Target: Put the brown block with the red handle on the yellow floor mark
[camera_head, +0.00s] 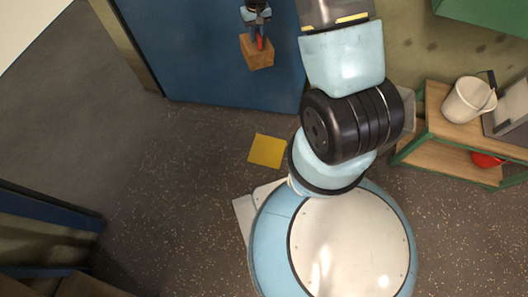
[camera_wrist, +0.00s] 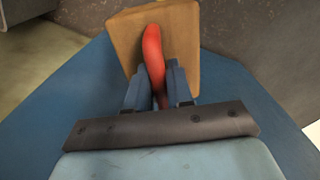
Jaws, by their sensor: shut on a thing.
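The brown block (camera_head: 257,54) with its red handle (camera_head: 260,43) hangs from my gripper (camera_head: 257,30) in the head view, in front of the blue panel. In the wrist view the brown block (camera_wrist: 183,40) fills the top middle. Its red handle (camera_wrist: 153,50) lies between the two fingers of my gripper (camera_wrist: 157,85), which is shut on it. The yellow floor mark (camera_head: 267,151) lies bare on the dark floor in the head view, below the block in the picture and left of my arm. The block appears apart from the mark.
A large blue panel (camera_head: 205,60) stands behind the block. A green-framed shelf (camera_head: 432,143) at the right holds a white bucket (camera_head: 468,101), with a red object (camera_head: 487,159) on its lower level. Speckled floor (camera_head: 185,190) left of the mark is clear.

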